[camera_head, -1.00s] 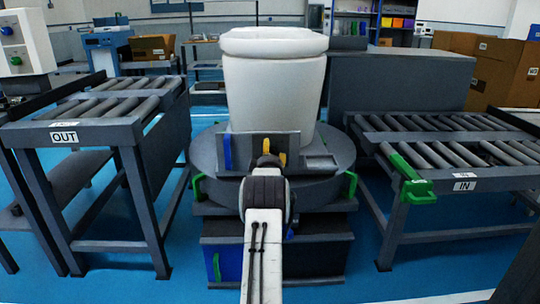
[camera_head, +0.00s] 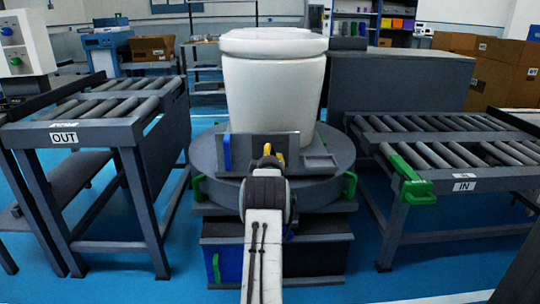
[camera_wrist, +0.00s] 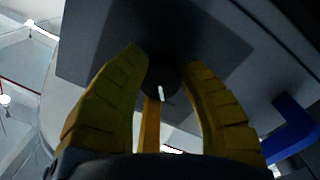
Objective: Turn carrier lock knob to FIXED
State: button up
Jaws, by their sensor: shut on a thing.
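The carrier lock knob (camera_wrist: 166,78) is a dark round piece with a short white mark, on a grey plate in the wrist view. My gripper (camera_wrist: 167,75) has its yellow fingers shut on either side of the knob. In the head view my gripper (camera_head: 270,152) is at the front plate (camera_head: 290,142) of the round carrier (camera_head: 325,180), and it hides the knob there. A narrow yellow piece shows between the fingers in the wrist view. I cannot read a FIXED label in either view.
A white toilet (camera_head: 275,85) stands on the carrier. A blue handle (camera_head: 227,152) is left of my gripper; green handles (camera_head: 350,186) are on the carrier's sides. The OUT roller table (camera_head: 100,115) is left, the IN roller table (camera_head: 450,150) right.

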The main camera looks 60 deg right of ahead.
jog(key=shift+w+r, duration=0.2)
jog(key=shift+r, duration=0.05)
jog(key=m, duration=0.2)
jog(key=shift+r+m, duration=0.1)
jog(key=shift+m, duration=0.3)
jog(key=shift+w+r+m, duration=0.1)
jog(key=shift+r+m, duration=0.1)
jog(key=shift+m, duration=1.9)
jog(key=o, duration=1.2)
jog(key=shift+a+f, duration=0.1)
jog(key=shift+f, duration=0.15)
